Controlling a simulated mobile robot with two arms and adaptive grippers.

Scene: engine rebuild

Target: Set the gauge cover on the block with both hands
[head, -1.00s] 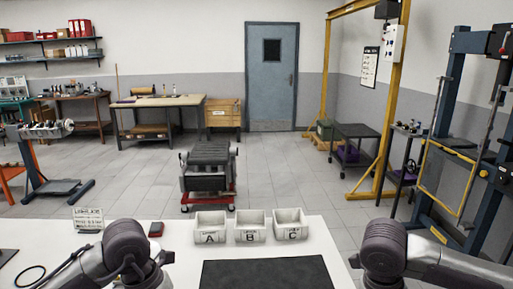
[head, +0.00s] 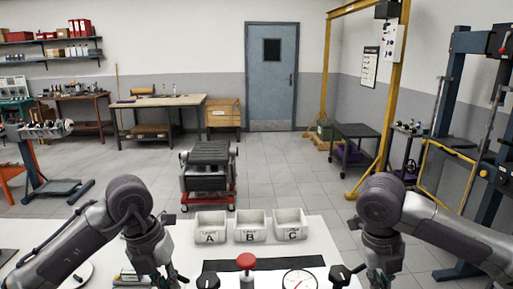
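A white gauge dial (head: 300,279) with a red needle shows at the bottom edge, beside a red knob (head: 247,262). Black knobs stand on either side, one at left (head: 207,280) and one at right (head: 340,275). These look like parts of the gauge cover; its body is cut off below the frame. My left gripper (head: 155,279) is left of these parts and my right gripper (head: 382,279) is right of them. Both point down, and their fingertips are cut off. Contact with the cover cannot be told. A dark engine block (head: 208,170) stands on a red wheeled stand on the floor.
Three white bins, A (head: 210,228), B (head: 250,228) and C (head: 290,226), stand along the far side of the white table (head: 322,238). A black mat (head: 225,265) lies in front of them. Small items lie at the table's left, partly hidden by my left arm.

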